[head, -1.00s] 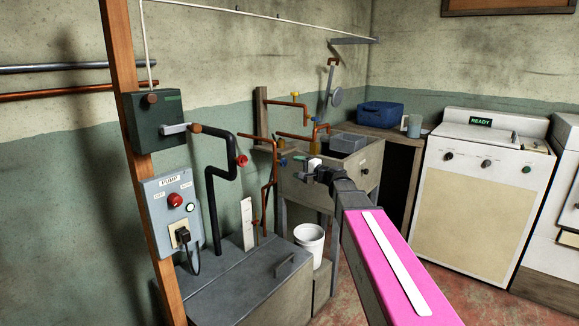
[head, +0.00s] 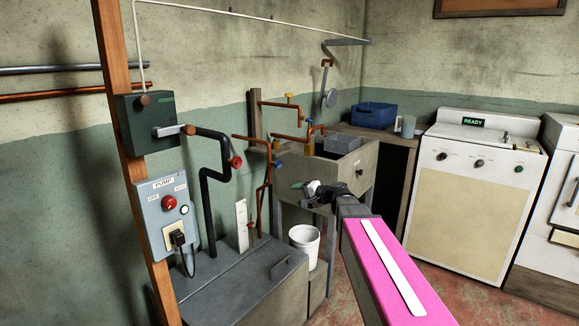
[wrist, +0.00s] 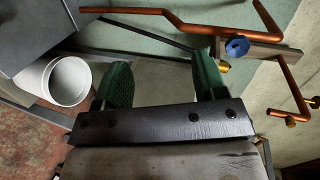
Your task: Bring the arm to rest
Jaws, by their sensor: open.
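My arm, with a pink and white link, reaches forward from the lower right of the head view toward the sink (head: 352,178). My gripper (head: 300,187) is small there, in front of the sink's left side. In the wrist view my gripper (wrist: 160,80) shows two green fingers set wide apart, with nothing between them. The fingers are open and empty. A white bucket (wrist: 68,80) shows to the left of the fingers, and copper pipes with a blue valve knob (wrist: 237,47) show to the right. I cannot tell the gap to the pipes.
A grey pump box (head: 167,205) and a dark switch box (head: 148,122) hang on a wooden post at left. A grey lidded tank (head: 240,280) and the bucket (head: 304,242) stand below. A white washer (head: 475,200) stands at right. Red floor shows between.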

